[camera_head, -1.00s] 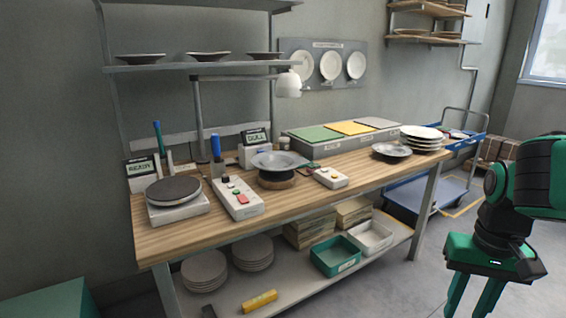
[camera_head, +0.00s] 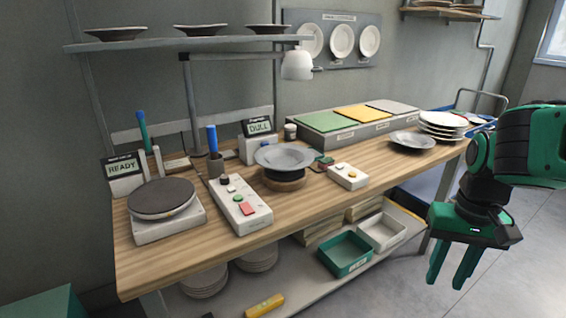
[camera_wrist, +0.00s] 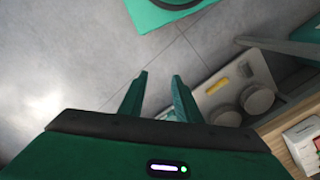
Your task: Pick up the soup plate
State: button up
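A grey, wide-rimmed deep plate (camera_head: 285,156) sits on a dark round stand with a wooden base (camera_head: 285,184) in the middle of the workbench. A second grey plate (camera_head: 412,139) lies on the bench at the right, beside a stack of white plates (camera_head: 443,122). I cannot tell for sure which one is the soup plate. My gripper (camera_head: 450,280) hangs off the bench's right front side, pointing down, apart from both plates. In the wrist view, the two fingers (camera_wrist: 160,77) are spread with only floor between them. Neither grey plate shows there.
A control box with buttons (camera_head: 240,206), a scale-like device (camera_head: 163,210) and a small white box (camera_head: 348,176) stand on the wooden bench (camera_head: 330,200). A lamp (camera_head: 297,65) hangs above the middle plate. A green bin (camera_head: 346,254) is on the lower shelf. Open floor lies at the right.

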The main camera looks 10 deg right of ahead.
jog(key=m+t+y, duration=0.7)
jog(key=t, duration=0.7)
send_near(294, 170)
jog(key=shift+x, duration=5.25)
